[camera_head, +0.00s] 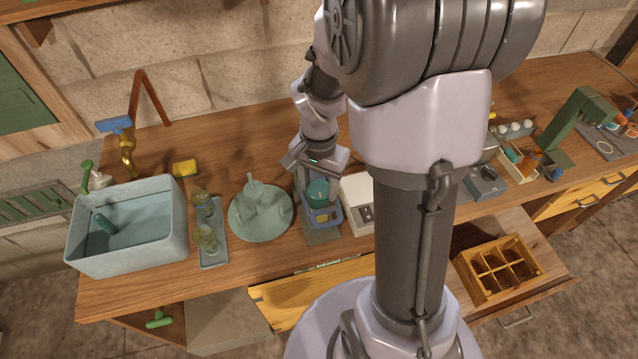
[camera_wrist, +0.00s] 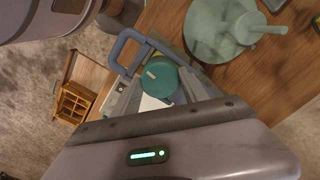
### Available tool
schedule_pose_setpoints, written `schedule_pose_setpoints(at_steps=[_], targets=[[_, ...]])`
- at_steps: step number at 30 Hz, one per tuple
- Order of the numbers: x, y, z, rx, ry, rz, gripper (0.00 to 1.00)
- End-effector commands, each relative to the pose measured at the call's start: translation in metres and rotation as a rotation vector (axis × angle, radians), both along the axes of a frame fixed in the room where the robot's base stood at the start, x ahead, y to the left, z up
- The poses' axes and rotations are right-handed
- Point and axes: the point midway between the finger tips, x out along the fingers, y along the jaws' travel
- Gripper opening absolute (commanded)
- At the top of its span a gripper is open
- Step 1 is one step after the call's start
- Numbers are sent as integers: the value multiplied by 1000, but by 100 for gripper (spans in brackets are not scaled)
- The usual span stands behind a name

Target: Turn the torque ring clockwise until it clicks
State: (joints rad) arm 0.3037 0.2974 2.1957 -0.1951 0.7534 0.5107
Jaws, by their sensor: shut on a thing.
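The teal round piece, seemingly the torque ring (camera_head: 318,188), sits in a blue-grey device on the workbench. In the wrist view the teal ring (camera_wrist: 165,76) carries a short pale mark on top. The blue frame of the device (camera_wrist: 122,50) rises beside it. My gripper (camera_wrist: 160,90) is at the ring, with a finger on either side, and is shut on it. In the head view my gripper (camera_head: 316,172) comes down from above and behind. The lower part of the ring and the exact finger contact are hidden.
A round pale green dish (camera_head: 262,226) with vessels stands left of the device. A white box (camera_head: 354,190) is close on its right. Farther left are a tray of glasses (camera_head: 213,258) and a sink (camera_head: 160,252). A divided wooden box (camera_head: 496,292) lies at front right.

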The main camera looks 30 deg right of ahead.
Motion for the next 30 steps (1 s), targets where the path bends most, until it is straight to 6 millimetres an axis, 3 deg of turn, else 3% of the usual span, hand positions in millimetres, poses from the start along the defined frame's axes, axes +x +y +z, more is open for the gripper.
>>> schedule_pose_setpoints(at_steps=[8,30], targets=[[0,0,-1,0,0,-70,11],[0,0,-1,1,-1,-608,11]])
